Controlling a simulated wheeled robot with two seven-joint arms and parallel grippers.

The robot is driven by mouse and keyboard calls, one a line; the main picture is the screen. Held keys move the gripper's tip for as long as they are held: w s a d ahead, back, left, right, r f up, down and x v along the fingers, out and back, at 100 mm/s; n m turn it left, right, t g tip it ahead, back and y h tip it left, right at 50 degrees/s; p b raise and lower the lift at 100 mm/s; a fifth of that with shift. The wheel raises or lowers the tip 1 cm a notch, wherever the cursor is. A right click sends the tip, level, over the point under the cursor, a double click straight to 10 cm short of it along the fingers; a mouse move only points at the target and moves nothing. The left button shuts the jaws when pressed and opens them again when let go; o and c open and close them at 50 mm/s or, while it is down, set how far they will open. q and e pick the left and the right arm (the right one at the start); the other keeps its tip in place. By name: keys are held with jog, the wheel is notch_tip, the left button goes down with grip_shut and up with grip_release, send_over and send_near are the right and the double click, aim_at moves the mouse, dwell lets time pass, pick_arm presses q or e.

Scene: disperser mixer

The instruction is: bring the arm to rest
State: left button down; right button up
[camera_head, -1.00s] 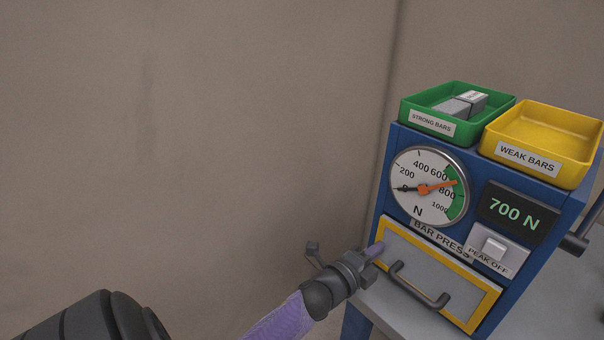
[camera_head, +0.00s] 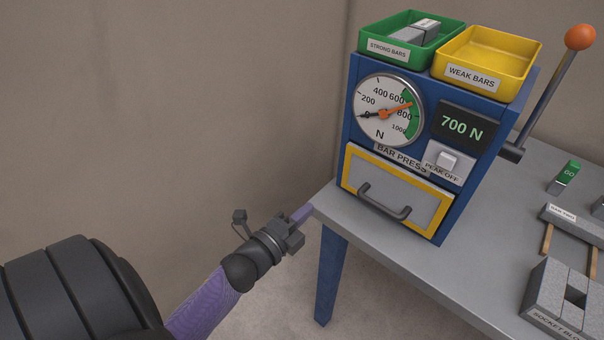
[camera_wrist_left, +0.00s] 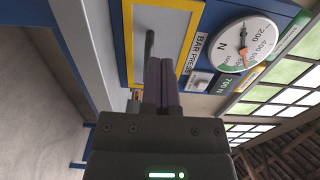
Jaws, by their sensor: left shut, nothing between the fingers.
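My left arm comes in from the lower left in the head view. Its gripper (camera_head: 300,216) is at the near left corner of the grey table (camera_head: 420,258), beside the bar press and apart from its handle. The left wrist view shows its two fingers (camera_wrist_left: 162,85) closed together with nothing between them. The blue bar press (camera_head: 450,200) stands on the table. Its yellow-framed door with a dark handle (camera_head: 385,204) is closed. The dial (camera_head: 388,110) has an orange needle near 700, and the display (camera_head: 462,127) reads 700 N. My right gripper is not in view.
A green tray (camera_head: 375,57) with grey bars and an empty yellow tray (camera_head: 470,85) sit on the press. An orange-knobbed lever (camera_head: 545,95) rises at its right. A socket block (camera_head: 545,290) and a green-topped GO piece (camera_head: 565,175) are on the table. Left of the table is open floor.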

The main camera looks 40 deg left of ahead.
pick_arm(q)
jog(key=s+d+f+n+g, duration=0.1)
jog(key=s+f+n+g, duration=0.25)
jog(key=f, duration=0.45)
jog(key=s+d+f+n+g+y, duration=0.1)
jog(key=s+d+f+n+g, duration=0.15)
jog(key=s+f, duration=0.35)
jog(key=s+f+n+g, duration=0.3)
jog(key=f+n, duration=0.1)
jog(key=f, duration=0.5)
jog(key=s+d+f+n+g, duration=0.2)
jog(key=s+f+n+g, duration=0.1)
jog(key=s, duration=0.8)
jog(key=s+d+f+n+g, duration=0.2)
jog(key=s+f+g, duration=0.3)
jog(key=s, duration=0.5)
jog(key=shift+s+d+f+n+g, duration=0.3)
jog(key=shift+s+d+f+n, duration=0.1)
jog(key=shift+d, duration=0.15)
